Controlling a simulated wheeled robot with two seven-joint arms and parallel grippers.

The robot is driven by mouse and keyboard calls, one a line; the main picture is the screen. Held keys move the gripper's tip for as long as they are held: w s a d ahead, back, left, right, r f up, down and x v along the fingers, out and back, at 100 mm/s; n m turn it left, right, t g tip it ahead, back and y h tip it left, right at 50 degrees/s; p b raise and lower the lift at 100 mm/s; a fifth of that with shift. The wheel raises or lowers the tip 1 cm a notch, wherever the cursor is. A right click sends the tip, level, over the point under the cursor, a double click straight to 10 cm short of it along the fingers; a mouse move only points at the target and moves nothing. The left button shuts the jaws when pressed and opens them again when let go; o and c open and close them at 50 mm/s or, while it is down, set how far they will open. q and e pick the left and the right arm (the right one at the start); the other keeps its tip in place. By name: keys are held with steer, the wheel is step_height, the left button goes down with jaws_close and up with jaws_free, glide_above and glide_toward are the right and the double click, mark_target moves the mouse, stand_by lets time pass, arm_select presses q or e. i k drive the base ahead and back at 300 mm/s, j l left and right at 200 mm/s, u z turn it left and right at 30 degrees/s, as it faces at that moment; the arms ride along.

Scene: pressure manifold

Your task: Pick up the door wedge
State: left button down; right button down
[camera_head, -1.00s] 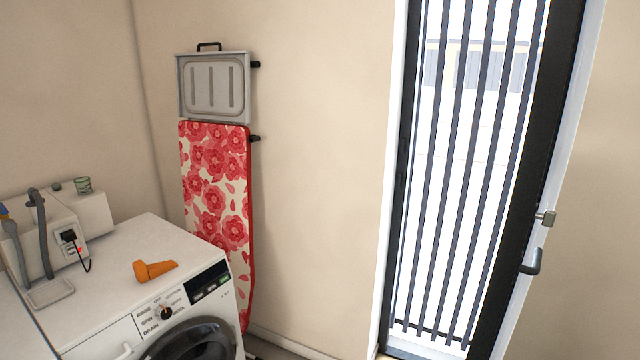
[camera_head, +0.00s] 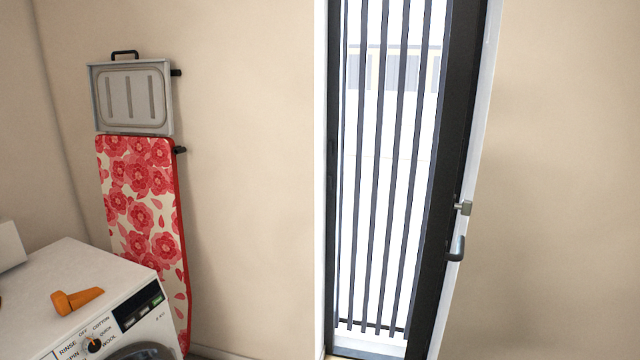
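An orange door wedge (camera_head: 76,300) lies on top of the white washing machine (camera_head: 62,262), at the lower left of the head view. It has a thicker end at the left and a narrower end pointing right. Nothing covers it. Neither of my grippers shows in the view.
A red floral ironing board (camera_head: 142,205) leans on the wall behind the machine. A barred glass door (camera_head: 385,180) with a dark handle (camera_head: 457,249) stands to the right. The wall between them is bare.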

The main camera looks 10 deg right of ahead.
mark_target(63, 304)
steer(key=l+z, duration=0.2)
steer(key=l, duration=0.3)
steer(key=i+l+z, duration=0.2)
steer(key=l, duration=0.3)
steer(key=l+z, duration=0.2)
steer(key=l, duration=0.3)
steer(key=j+u, duration=0.2)
steer(key=u, duration=1.8)
steer(key=i+l, duration=0.35)
steer(key=i+l+u, duration=0.3)
steer(key=u, duration=0.2)
steer(key=i+l+u, duration=0.35)
steer(key=l+u, duration=0.15)
